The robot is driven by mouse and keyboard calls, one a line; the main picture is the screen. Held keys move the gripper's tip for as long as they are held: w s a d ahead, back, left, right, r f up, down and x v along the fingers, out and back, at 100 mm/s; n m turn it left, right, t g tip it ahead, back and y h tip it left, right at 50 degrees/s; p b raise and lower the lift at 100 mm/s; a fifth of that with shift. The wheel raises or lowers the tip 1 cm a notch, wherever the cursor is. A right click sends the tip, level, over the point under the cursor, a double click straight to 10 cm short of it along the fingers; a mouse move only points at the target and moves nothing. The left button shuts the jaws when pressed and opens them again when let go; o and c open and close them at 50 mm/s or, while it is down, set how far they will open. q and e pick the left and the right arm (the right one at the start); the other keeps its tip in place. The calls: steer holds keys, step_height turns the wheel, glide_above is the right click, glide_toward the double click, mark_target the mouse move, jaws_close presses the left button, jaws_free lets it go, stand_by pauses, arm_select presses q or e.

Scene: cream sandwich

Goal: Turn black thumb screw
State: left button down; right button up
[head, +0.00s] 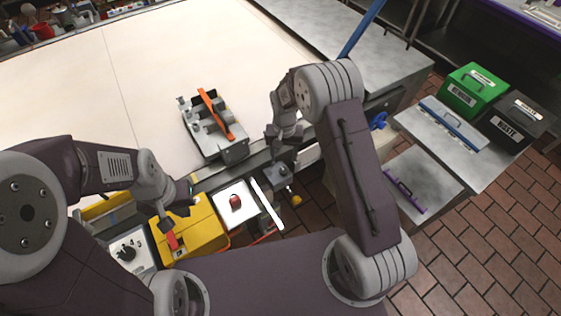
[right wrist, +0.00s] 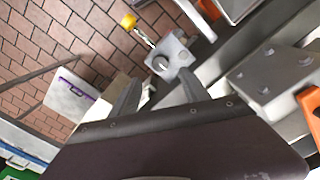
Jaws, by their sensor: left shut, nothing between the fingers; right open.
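A grey metal block (head: 279,173) sits at the edge of the machine beside the white conveyor. In the right wrist view a round dark knob (right wrist: 161,63), which looks like the black thumb screw, is on the block's face. My right gripper (head: 281,138) is open and empty above the block. In the right wrist view its fingers (right wrist: 160,98) point towards the knob and stand apart on either side, short of it. My left gripper (head: 167,225) is shut and empty over the yellow box (head: 205,228).
A yellow ball knob (head: 295,201) on a rod sticks out beside the block. A white panel with a red button (head: 236,202) and a white bar (head: 267,203) lie to its left. A bracket with an orange bar (head: 215,112) stands on the conveyor (head: 120,70).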

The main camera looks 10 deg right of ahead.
mark_target(284, 170)
step_height(284, 170, down, 8)
steer(key=shift+d+r+p, duration=0.1)
steer(key=shift+r+p, duration=0.05)
steer(key=shift+p, duration=0.9)
steer(key=shift+s+f, duration=0.1)
steer(key=shift+f, duration=0.5)
steer(key=shift+c, duration=0.6)
jaws_close()
